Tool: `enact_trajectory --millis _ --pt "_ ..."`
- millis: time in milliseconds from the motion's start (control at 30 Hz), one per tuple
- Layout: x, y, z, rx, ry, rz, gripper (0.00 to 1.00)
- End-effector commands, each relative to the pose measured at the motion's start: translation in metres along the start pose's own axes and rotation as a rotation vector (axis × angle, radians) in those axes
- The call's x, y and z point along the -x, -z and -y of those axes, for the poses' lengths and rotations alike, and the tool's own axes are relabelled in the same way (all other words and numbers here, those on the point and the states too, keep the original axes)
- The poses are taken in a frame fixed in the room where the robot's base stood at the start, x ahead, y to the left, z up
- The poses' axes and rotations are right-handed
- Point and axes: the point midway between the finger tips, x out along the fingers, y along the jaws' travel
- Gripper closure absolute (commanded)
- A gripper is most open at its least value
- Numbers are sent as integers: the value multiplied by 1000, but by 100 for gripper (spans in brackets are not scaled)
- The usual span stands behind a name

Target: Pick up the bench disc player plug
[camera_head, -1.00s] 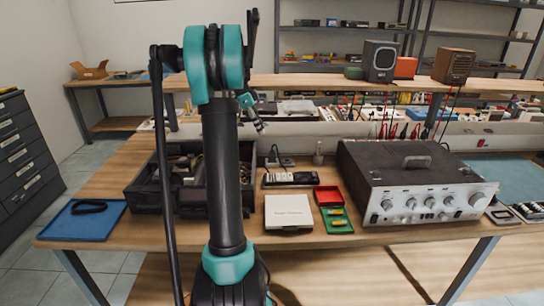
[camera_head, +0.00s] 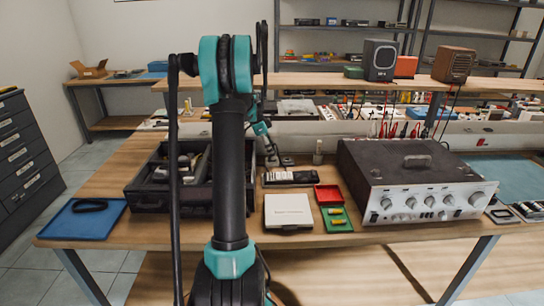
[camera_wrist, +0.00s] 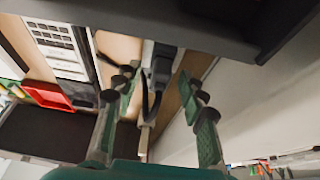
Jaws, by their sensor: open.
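A grey block with a dark lead (camera_wrist: 160,62), which looks like the plug at its socket, lies between and beyond my fingers in the wrist view. In the head view a small dark plug-like piece (camera_head: 287,161) stands at the back of the bench, behind the black labelled strip. My gripper (camera_wrist: 158,80) is open, with one green-padded finger on each side of the block and lead. I see no contact. In the head view my gripper (camera_head: 268,146) is partly hidden by my arm, just above and left of that piece.
A black open case (camera_head: 150,197) stands left of the gripper. A white box (camera_head: 288,211), a red tray (camera_head: 329,195) and a green tray (camera_head: 337,226) lie in front. A large silver-fronted unit (camera_head: 415,185) stands right. A raised shelf (camera_head: 330,82) runs behind.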

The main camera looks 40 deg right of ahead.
Motion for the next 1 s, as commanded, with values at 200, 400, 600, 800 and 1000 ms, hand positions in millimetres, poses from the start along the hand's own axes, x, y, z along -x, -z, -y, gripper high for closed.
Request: enact_trajectory --millis 200,400,600,800,1000 --pt "-3 0 0 0 0 0 59" --pt "-3 0 0 0 0 0 76" --pt "-3 0 0 0 0 0 100" --pt "-3 0 0 0 0 0 100" --pt "0 1 0 0 0 0 100"
